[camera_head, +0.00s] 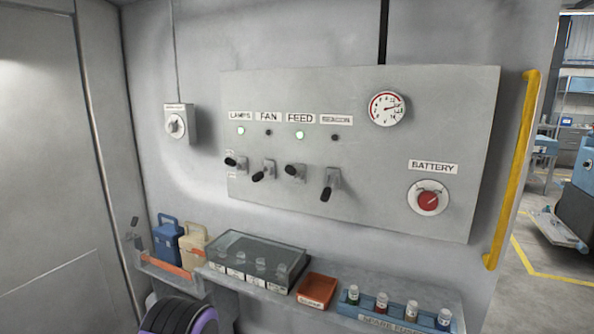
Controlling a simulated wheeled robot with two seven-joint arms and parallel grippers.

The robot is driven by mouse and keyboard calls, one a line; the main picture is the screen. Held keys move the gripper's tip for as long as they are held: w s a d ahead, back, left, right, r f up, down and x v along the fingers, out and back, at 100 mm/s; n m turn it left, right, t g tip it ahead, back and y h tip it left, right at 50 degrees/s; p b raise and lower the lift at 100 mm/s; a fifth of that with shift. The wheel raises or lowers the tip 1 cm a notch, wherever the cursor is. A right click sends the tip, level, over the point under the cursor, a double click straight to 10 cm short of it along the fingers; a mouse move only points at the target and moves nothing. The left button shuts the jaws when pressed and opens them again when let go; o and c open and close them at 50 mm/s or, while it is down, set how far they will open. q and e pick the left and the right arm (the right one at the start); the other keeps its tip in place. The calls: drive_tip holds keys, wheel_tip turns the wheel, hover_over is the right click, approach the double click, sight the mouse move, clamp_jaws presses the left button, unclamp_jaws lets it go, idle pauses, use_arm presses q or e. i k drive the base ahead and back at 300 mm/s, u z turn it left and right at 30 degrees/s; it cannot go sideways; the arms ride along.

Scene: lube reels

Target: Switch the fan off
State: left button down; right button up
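The fan switch (264,171) is a black-tipped lever on the grey wall panel (400,160), second from the left under the FAN label (268,117). Its lever tilts downward. The small fan light (268,132) above it is dark. The lamps switch (237,163) and the feed switch (295,172) have levers tilted higher, and the lights above them glow. The beacon switch (330,186) points down, and its light is dark.
A round gauge (387,108) and a red battery knob (429,201) sit on the panel's right. A ledge below holds a clear-lidded box (256,262), a red tray (317,290) and a blue rack (395,312) of jars. A yellow handrail (514,170) stands right.

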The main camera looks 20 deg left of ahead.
sight(260, 176)
drive_tip(key=z, duration=1.05)
drive_tip(key=i, duration=1.05)
drive_tip(key=u, duration=0.35)
